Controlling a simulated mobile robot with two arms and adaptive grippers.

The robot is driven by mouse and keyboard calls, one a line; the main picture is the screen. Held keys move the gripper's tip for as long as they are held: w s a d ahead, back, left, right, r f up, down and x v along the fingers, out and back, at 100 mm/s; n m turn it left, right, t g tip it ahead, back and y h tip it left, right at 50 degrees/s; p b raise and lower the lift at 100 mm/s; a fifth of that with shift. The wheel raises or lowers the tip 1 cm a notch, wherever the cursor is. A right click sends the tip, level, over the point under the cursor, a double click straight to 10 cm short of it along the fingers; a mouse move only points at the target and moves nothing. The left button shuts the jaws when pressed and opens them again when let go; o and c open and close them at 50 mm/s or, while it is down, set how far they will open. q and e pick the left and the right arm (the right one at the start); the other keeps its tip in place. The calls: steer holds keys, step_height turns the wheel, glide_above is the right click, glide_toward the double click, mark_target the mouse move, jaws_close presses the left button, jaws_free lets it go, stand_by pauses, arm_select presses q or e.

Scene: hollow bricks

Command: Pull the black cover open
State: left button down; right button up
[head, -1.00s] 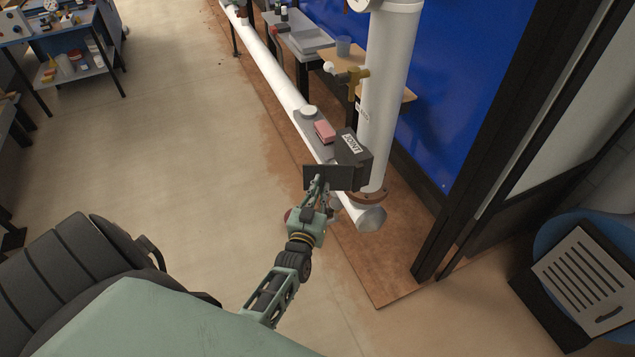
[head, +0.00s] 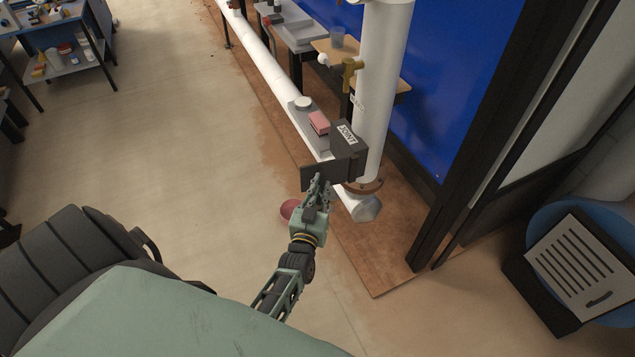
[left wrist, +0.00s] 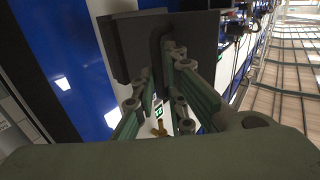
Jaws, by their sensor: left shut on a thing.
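The black cover (head: 345,171) is a flat dark plate standing out from the black box marked "JOINT" (head: 347,135) at the foot of the white upright pipe. My left gripper (head: 318,183) is at the cover's left part and is shut on it. In the left wrist view the dark cover (left wrist: 195,38) fills the top middle, with the finger ends (left wrist: 165,62) at its lower edge. The fingers hide part of the cover there. How far the cover stands open is hard to tell. My right gripper is not in view.
The white upright pipe (head: 383,90) and long white pipe (head: 265,60) run beside the box. A pink block (head: 318,122) lies on the grey ledge. A red round thing (head: 289,210) is on the floor left of my gripper.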

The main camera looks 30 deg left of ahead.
arm_select(q)
steer(key=shift+w+d+r+h, duration=0.35)
steer(key=shift+w+d, duration=0.2)
steer(key=shift+d, duration=0.2)
steer(key=c, duration=2.1)
jaws_free()
steer(key=shift+o, duration=1)
steer(key=shift+w+d+f, duration=0.1)
steer(key=shift+w+d, duration=0.05)
steer(key=shift+w, duration=0.15)
steer(key=shift+s, duration=0.1)
steer(key=v, duration=0.7)
steer(key=shift+s+a+f, duration=0.25)
steer(key=shift+s+f, duration=0.05)
steer(key=shift+s, duration=0.15)
steer(key=shift+s, duration=0.1)
